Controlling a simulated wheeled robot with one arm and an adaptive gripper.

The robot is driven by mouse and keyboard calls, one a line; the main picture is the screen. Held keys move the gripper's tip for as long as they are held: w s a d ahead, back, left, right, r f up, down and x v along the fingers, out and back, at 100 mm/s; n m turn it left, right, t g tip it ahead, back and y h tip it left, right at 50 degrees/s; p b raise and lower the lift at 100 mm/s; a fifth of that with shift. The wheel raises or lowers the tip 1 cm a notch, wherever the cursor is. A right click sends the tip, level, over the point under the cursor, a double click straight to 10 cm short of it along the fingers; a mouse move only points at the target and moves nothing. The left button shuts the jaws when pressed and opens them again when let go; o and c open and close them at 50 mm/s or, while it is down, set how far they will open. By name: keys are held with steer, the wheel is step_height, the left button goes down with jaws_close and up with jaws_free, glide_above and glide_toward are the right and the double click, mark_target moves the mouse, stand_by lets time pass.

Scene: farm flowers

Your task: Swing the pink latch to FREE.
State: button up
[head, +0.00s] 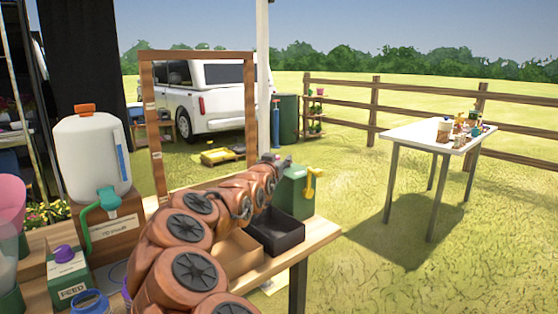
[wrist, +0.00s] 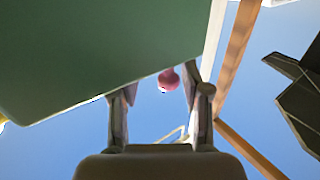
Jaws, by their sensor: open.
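The pink latch shows as a round pink knob (wrist: 169,80) in the wrist view, just under the edge of a green box (wrist: 90,50). My gripper (wrist: 160,84) is open, with one finger on each side of the knob in the picture. I cannot tell whether either finger touches it. In the head view the green box (head: 290,192) stands at the bench's far right, and my gripper (head: 278,161) is at its upper left edge. The latch and any FREE marking are not visible in the head view.
A yellow handle (head: 312,184) is on the green box's right side. A black tray (head: 275,232) sits in front of the box. A wooden frame (head: 147,125) stands behind my arm. A white jug (head: 92,155) is at left. Open grass lies right of the bench.

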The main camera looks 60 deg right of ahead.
stand_by(0.3)
jaws_close()
stand_by(0.3)
